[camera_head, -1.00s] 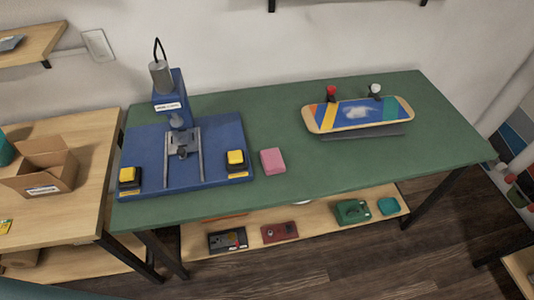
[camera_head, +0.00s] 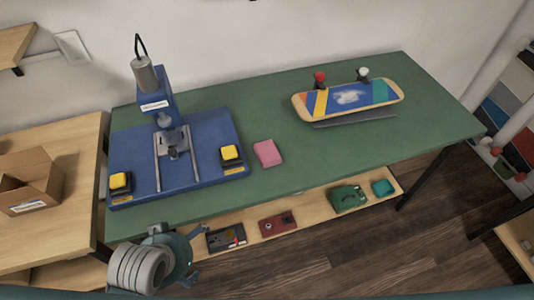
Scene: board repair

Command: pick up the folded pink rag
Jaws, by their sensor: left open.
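The folded pink rag (camera_head: 267,153) lies flat on the green tabletop, just right of the blue press base, and is fully visible. My left gripper (camera_head: 203,252) is low at the left, in front of the table's front edge. It is open and empty, well apart from the rag, lower and to its left in the picture. My right gripper is not in view.
A blue press (camera_head: 172,140) with yellow buttons stands left of the rag. A skateboard deck (camera_head: 348,99) rests on a stand at the right. The green table (camera_head: 330,155) is clear right of the rag. A lower shelf (camera_head: 312,206) holds several small items.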

